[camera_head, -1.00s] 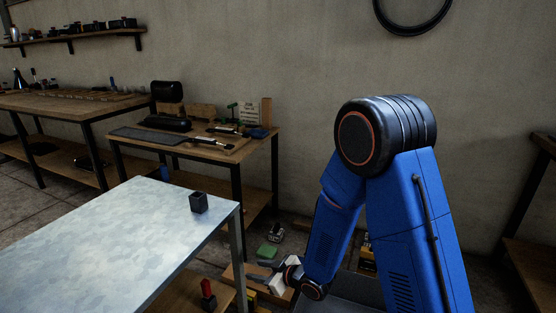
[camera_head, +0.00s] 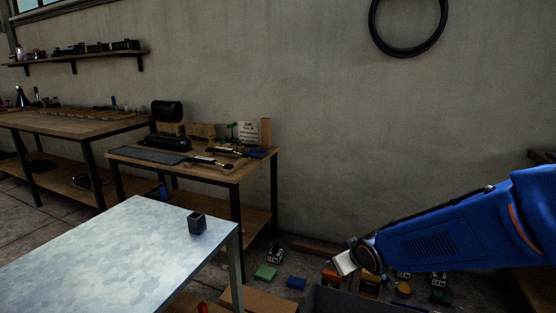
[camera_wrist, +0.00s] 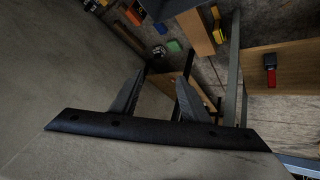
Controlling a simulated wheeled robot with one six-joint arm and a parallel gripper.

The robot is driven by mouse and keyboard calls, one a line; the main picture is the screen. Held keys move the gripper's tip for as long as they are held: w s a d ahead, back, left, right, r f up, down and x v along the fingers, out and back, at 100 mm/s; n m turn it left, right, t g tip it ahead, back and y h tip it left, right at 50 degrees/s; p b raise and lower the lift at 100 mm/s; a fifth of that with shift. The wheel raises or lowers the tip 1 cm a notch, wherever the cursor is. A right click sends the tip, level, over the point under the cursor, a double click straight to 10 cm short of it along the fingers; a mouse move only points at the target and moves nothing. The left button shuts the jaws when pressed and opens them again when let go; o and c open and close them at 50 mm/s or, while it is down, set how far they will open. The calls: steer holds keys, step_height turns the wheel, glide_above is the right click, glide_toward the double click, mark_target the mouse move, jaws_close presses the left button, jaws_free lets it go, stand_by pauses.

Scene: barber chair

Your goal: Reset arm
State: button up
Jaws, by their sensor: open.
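My blue arm comes in from the right edge of the head view and slopes slightly down to the left. Its end, with a white part and dark wrist, is over the floor area in front of the wall, right of the metal table (camera_head: 110,255). In the wrist view my gripper (camera_wrist: 161,78) shows two dark fingers spread apart with nothing between them. The fingers are hard to make out in the head view. A small dark cube-shaped holder (camera_head: 197,223) stands on the metal table, apart from my gripper.
Several coloured items lie on the floor, including a green block (camera_head: 265,272) and a blue block (camera_head: 296,283). A dark bin (camera_head: 330,301) stands below my arm. A wooden workbench (camera_head: 205,170) with tools stands behind the metal table. A black ring (camera_head: 408,48) hangs on the wall.

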steer(key=s+d+r+m+g, duration=0.1)
steer(key=s+d+r+m, duration=0.1)
steer(key=s, duration=0.7)
steer(key=s+d+r+m+g+h, duration=0.1)
steer(key=s+d+r, duration=0.2)
steer(key=s, duration=0.6)
steer(key=s+d+r+m+g, duration=0.1)
steer(key=s+d+r+m, duration=0.1)
steer(key=s+d, duration=0.3)
steer(key=s+r, duration=0.1)
steer(key=s, duration=0.3)
steer(key=shift+s+d+m+g+h, duration=0.2)
steer(key=shift+m+g+h, duration=0.1)
steer(key=shift+g, duration=0.1)
